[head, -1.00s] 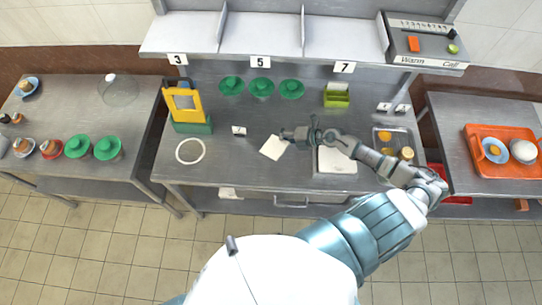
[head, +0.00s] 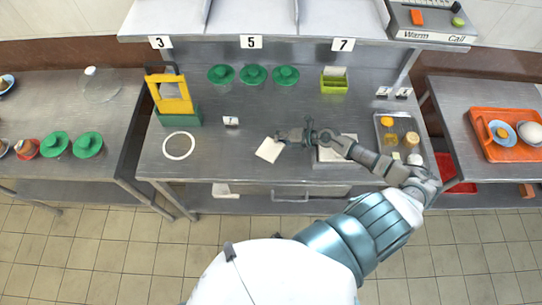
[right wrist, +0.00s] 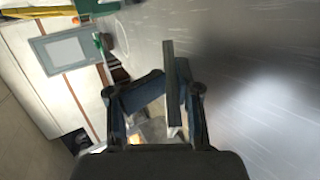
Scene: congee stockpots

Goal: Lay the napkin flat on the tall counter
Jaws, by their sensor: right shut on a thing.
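The napkin (head: 269,149), a small white square, hangs at the tip of my right gripper (head: 280,136) in the head view. The gripper is shut on its corner. The napkin is over the front middle of the steel middle counter (head: 230,172); I cannot tell whether it touches the surface. My left gripper is out of view.
A white ring (head: 179,146) and a yellow-green caddy (head: 173,100) are on the left. Green lids (head: 253,76) line the back. A white board (head: 337,154) and a condiment tray (head: 397,130) are on the right. Bare steel lies between ring and napkin.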

